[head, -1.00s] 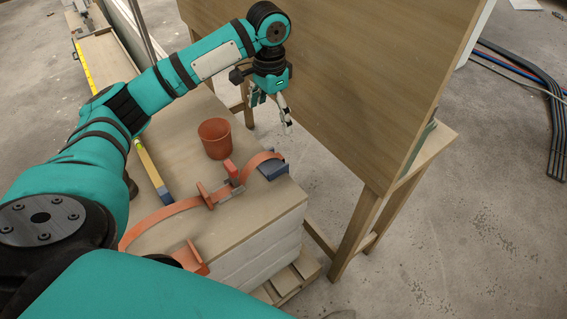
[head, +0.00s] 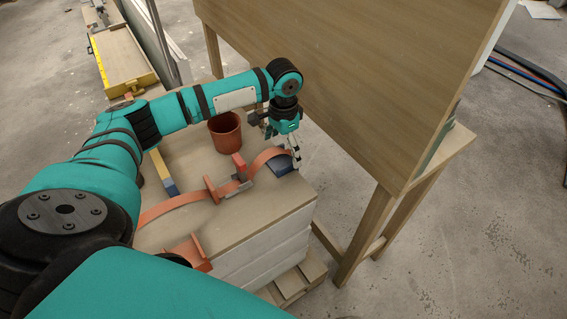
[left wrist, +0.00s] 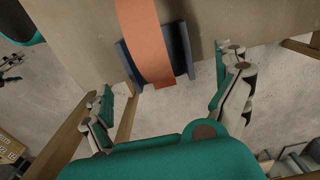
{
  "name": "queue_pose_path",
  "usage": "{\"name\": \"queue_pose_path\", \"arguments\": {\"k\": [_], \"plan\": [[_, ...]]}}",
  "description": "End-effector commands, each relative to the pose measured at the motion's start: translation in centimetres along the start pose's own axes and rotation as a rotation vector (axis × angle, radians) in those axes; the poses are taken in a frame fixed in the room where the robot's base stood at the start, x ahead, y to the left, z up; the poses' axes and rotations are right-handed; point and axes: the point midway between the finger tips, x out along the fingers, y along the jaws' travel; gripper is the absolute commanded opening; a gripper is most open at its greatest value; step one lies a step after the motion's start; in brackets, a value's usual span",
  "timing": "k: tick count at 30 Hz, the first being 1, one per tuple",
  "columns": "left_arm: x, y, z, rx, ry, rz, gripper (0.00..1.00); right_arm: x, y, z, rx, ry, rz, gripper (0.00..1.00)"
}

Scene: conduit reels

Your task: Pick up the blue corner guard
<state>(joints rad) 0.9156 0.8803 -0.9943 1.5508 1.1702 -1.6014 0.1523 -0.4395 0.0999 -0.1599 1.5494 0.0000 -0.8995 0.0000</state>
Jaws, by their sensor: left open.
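The blue corner guard (head: 281,166) sits at the far right corner of the stacked load on the pallet, under the end of an orange strap (head: 173,204). In the left wrist view the guard (left wrist: 181,48) shows dark blue on both sides of the strap (left wrist: 150,40), at the edge of the load. My left gripper (head: 284,148) is open and empty, just above and beside the guard. In the left wrist view its fingers (left wrist: 163,90) are spread to either side, short of the guard, with nothing between them. My right gripper is not in view.
A terracotta-coloured pot (head: 225,132) stands on the load behind the strap. Orange guards (head: 190,250) and a red-handled buckle (head: 240,170) lie along the strap. A large wooden panel (head: 350,80) on a trestle stands close on the right. Open concrete floor lies beyond.

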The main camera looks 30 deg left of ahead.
Motion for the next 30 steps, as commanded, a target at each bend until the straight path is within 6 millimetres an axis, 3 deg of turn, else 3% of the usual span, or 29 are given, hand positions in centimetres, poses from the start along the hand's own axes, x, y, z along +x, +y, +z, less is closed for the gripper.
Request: {"name": "queue_pose_path", "arguments": {"k": [1, 6, 15, 28, 30], "plan": [[1.2, 0.0, 0.1, 0.0, -0.003, 0.001, 1.0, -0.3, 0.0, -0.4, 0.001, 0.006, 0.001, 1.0], [3.4, 0.1, 0.0, 0.0, -0.002, 0.001, 1.0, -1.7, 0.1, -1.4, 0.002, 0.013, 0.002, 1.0], [3.8, 0.0, 0.0, 0.0, 0.0, 0.001, 1.0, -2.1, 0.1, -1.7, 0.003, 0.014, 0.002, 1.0], [3.7, 0.0, 0.0, 0.0, 0.0, 0.0, 0.45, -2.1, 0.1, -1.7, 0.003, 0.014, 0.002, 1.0], [3.7, 0.0, 0.0, 0.0, 0.0, 0.0, 0.44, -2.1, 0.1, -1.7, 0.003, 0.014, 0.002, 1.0]]}}
